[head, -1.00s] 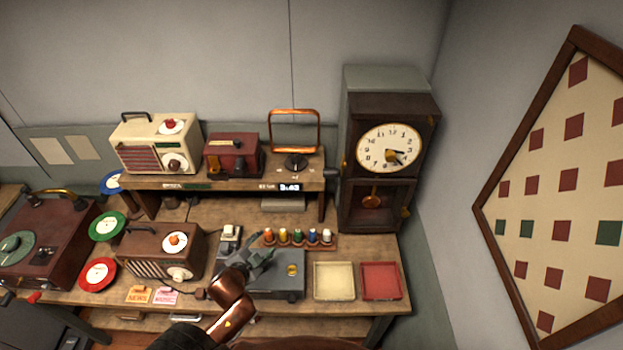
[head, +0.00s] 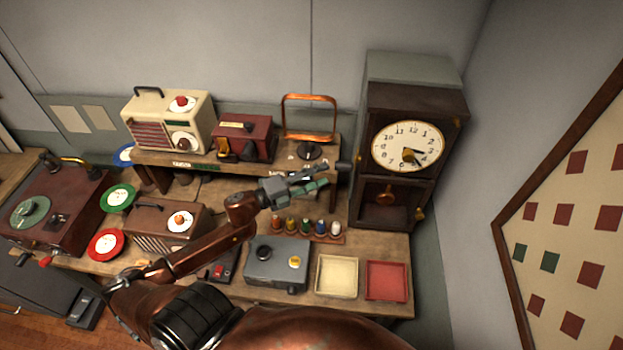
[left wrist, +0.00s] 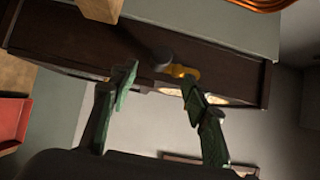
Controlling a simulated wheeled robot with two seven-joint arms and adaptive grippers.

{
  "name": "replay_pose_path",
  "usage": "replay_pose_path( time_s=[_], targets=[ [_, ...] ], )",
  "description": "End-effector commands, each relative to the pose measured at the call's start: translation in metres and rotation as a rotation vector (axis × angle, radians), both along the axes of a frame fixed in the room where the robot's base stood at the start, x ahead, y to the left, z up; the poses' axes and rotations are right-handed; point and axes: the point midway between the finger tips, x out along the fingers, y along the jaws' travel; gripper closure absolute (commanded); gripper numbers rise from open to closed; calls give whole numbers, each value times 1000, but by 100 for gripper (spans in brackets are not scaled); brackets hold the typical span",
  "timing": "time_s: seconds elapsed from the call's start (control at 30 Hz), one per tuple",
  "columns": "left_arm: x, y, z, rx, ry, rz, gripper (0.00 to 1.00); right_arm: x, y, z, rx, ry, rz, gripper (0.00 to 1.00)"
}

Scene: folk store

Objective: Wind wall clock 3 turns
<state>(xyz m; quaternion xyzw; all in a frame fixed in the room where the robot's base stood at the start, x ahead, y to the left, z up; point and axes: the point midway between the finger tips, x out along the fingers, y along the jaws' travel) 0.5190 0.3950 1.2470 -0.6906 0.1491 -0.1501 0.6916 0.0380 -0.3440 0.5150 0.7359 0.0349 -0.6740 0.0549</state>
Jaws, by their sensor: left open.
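The wall clock (head: 409,192) is a tall dark wooden case at the back right, with a cream dial (head: 398,135) and a brass piece (head: 409,155) at its centre. A dark knob (head: 344,167) sticks out from its left side. My left gripper (head: 327,177) is open and empty, just left of the clock and near the knob. In the left wrist view, the clock case (left wrist: 75,45) crosses tilted beyond the open fingers (left wrist: 160,78). The knob (left wrist: 160,52) and a brass part (left wrist: 180,71) appear between or just beyond the fingertips; contact cannot be told. My right gripper is out of view.
A raised shelf (head: 215,165) holds a cream radio (head: 168,122), a red box (head: 243,138) and a copper-framed stand (head: 309,118). Several coloured pegs (head: 306,228) stand below my gripper. A grey box (head: 276,265), cream tray (head: 337,277) and red tray (head: 386,280) lie in front.

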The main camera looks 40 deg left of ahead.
Motion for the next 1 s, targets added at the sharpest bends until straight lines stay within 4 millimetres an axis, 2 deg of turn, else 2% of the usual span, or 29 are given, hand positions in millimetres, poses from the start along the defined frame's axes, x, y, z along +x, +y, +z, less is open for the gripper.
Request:
replay_pose_path(
  time_s=[0.33,0.67,1.0],
  targets=[
    [37,-15,0,0,-1,3,56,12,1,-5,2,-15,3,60],
    [70,-30,0,0,-1,4,56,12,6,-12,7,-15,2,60],
    [71,-30,0,-1,2,6,56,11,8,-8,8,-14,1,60]
  ],
)
